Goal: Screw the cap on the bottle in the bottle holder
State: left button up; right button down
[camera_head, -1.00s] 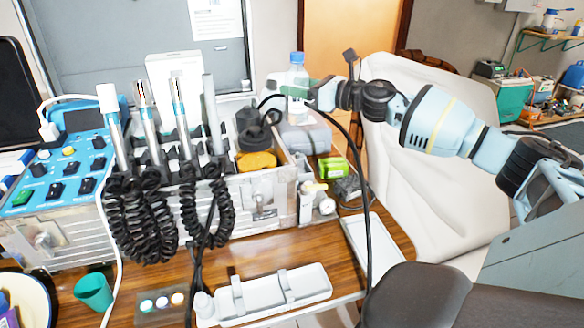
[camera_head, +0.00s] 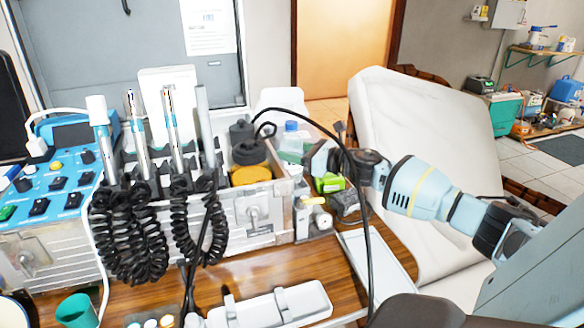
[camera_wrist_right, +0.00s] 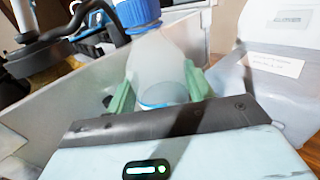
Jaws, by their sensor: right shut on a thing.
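A clear bottle (camera_head: 291,142) with a blue cap (camera_head: 291,126) is at the back right of the metal box. My right gripper (camera_head: 300,154) reaches it from the right, and its green fingers are shut on the bottle. In the right wrist view the bottle (camera_wrist_right: 160,65) stands between the fingers, with its blue cap (camera_wrist_right: 136,12) at the top edge. The bottle is beside a grey wall of the box. The head view hides its bottom behind the box and gripper, so I cannot tell whether it rests on anything. My left gripper is not in view.
The metal box (camera_head: 262,208) holds a yellow jar (camera_head: 250,172) with a black lid, beside dental handpieces with coiled cords. A black hose (camera_head: 358,190) loops in front of my right gripper. A green box (camera_head: 330,182) is just below it. A white padded chair (camera_head: 425,140) stands behind.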

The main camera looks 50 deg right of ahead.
aim_at(301, 168)
jog(key=shift+f, duration=0.15)
jog(key=shift+f, duration=0.1)
notch_tip(301, 168, down, 4)
jog(key=shift+r+b, duration=0.1)
jog(key=shift+b, duration=0.25)
jog(key=shift+f, duration=0.2)
jog(key=c, duration=0.6)
grip_release()
